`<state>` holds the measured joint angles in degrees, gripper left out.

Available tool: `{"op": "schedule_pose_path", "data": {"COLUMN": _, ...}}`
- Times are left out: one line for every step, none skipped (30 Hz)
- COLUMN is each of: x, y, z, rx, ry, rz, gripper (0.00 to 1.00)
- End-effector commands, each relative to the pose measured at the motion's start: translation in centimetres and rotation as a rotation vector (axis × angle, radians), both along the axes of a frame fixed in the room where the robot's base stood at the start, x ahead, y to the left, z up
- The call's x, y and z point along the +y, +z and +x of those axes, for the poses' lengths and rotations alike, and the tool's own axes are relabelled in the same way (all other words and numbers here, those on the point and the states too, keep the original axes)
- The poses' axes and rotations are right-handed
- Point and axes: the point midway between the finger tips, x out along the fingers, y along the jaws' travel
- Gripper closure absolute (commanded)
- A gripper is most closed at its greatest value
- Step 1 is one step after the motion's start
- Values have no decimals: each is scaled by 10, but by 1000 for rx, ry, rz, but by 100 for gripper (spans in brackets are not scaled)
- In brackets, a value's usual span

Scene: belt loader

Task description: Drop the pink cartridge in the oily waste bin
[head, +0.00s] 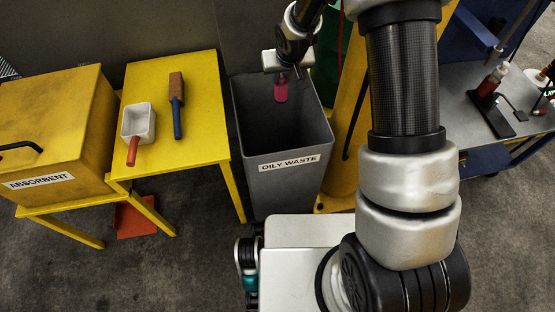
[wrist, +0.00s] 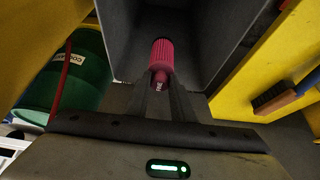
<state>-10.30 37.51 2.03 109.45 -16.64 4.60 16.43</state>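The pink cartridge (head: 280,92) hangs below my gripper (head: 281,74) over the mouth of the grey oily waste bin (head: 285,184), near its back edge. In the wrist view the ribbed pink cartridge (wrist: 162,54) points away from my gripper (wrist: 161,82). Its narrow end sits between the two fingertips, which close on it. The bin's dark interior (wrist: 205,35) lies around and behind the cartridge. The bin's floor is in shadow, and I cannot see what lies in it.
A yellow absorbent box (head: 60,120) stands farther left. A yellow post (head: 352,130) is close on the right, and a green drum (wrist: 75,75) stands behind.

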Motion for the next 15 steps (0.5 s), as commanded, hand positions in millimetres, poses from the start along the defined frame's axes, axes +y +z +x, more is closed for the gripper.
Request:
{"op": "schedule_pose_path", "data": {"x": 0, "y": 0, "z": 0, "rx": -1, "ry": 0, "rz": 0, "gripper": 70}}
{"op": "schedule_pose_path", "data": {"x": 0, "y": 0, "z": 0, "rx": -1, "ry": 0, "rz": 0, "gripper": 65}}
{"op": "schedule_pose_path", "data": {"x": 0, "y": 0, "z": 0, "rx": -1, "ry": 0, "rz": 0, "gripper": 58}}
{"op": "schedule_pose_path", "data": {"x": 0, "y": 0, "z": 0, "rx": -1, "ry": 0, "rz": 0, "gripper": 57}}
{"op": "schedule_pose_path", "data": {"x": 0, "y": 0, "z": 0, "rx": -1, "ry": 0, "rz": 0, "gripper": 57}}
{"op": "schedule_pose_path", "data": {"x": 0, "y": 0, "z": 0, "rx": -1, "ry": 0, "rz": 0, "gripper": 57}}
{"op": "schedule_pose_path", "data": {"x": 0, "y": 0, "z": 0, "rx": -1, "ry": 0, "rz": 0, "gripper": 57}}
{"op": "schedule_pose_path", "data": {"x": 0, "y": 0, "z": 0, "rx": -1, "ry": 0, "rz": 0, "gripper": 57}}
{"op": "schedule_pose_path", "data": {"x": 0, "y": 0, "z": 0, "rx": -1, "ry": 0, "rz": 0, "gripper": 57}}
{"op": "schedule_pose_path", "data": {"x": 0, "y": 0, "z": 0, "rx": 0, "ry": 0, "rz": 0, "gripper": 57}}
{"op": "schedule_pose_path", "data": {"x": 0, "y": 0, "z": 0, "rx": 0, "ry": 0, "rz": 0, "gripper": 57}}
{"op": "schedule_pose_path", "data": {"x": 0, "y": 1, "z": 0, "rx": 0, "ry": 0, "rz": 0, "gripper": 57}}
{"op": "schedule_pose_path", "data": {"x": 0, "y": 2, "z": -1, "rx": -1, "ry": 0, "rz": 0, "gripper": 57}}
{"op": "schedule_pose_path", "data": {"x": 0, "y": 4, "z": -1, "rx": -1, "ry": 0, "rz": 0, "gripper": 57}}
{"op": "schedule_pose_path", "data": {"x": 0, "y": 8, "z": -2, "rx": -2, "ry": 0, "rz": 0, "gripper": 57}}
